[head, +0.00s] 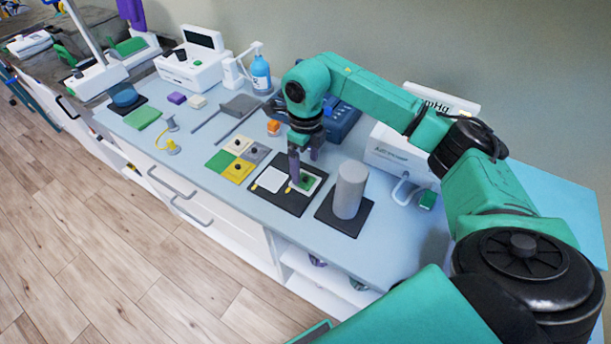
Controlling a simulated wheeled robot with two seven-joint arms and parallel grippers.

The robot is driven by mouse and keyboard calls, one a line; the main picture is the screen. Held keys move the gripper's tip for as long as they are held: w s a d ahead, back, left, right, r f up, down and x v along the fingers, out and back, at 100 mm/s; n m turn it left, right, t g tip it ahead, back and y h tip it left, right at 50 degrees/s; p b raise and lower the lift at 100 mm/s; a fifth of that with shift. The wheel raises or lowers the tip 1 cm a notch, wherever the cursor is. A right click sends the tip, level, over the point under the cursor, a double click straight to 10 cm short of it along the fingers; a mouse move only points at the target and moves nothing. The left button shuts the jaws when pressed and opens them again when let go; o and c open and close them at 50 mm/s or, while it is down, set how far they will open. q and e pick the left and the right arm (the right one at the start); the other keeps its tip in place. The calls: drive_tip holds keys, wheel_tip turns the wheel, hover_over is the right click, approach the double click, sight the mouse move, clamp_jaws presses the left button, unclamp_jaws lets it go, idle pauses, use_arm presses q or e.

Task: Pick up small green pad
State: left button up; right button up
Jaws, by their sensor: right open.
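A small green pad (306,182) with a dark round spot lies on the right part of a black board (285,203), with a pale border around it. A white square (271,180) lies on the board to its left. My right gripper (305,165) points down just above the green pad, its fingers apart, with nothing seen between them. The fingers hide the pad's far edge, and I cannot tell whether they touch it. My left gripper is not in view.
A grey cylinder (349,190) stands on a dark square mat just right of the board. Left are coloured squares (238,160) with dark knobs and an orange block (273,127). A larger green pad (142,118) lies further left. The table (225,195) is clear along its front edge.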

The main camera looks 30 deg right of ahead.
drive_tip(key=f, duration=0.1)
drive_tip(key=f+p, duration=0.1)
drive_tip(key=shift+s+a+f, duration=0.1)
drive_tip(key=shift+a+f, duration=0.25)
drive_tip(key=shift+f, duration=0.25)
drive_tip(key=shift+d+f, duration=0.1)
drive_tip(key=shift+c, duration=0.3)
drive_tip(key=c, duration=1.1)
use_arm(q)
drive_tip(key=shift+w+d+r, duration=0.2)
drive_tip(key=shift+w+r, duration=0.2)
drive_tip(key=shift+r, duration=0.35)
use_arm(e)
wheel_tip(320, 180, up, 12)
drive_tip(key=b, duration=0.3)
use_arm(q)
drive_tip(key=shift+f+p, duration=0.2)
drive_tip(key=shift+p, duration=0.95)
use_arm(e)
wheel_tip(320, 180, up, 8)
hover_over(304, 177)
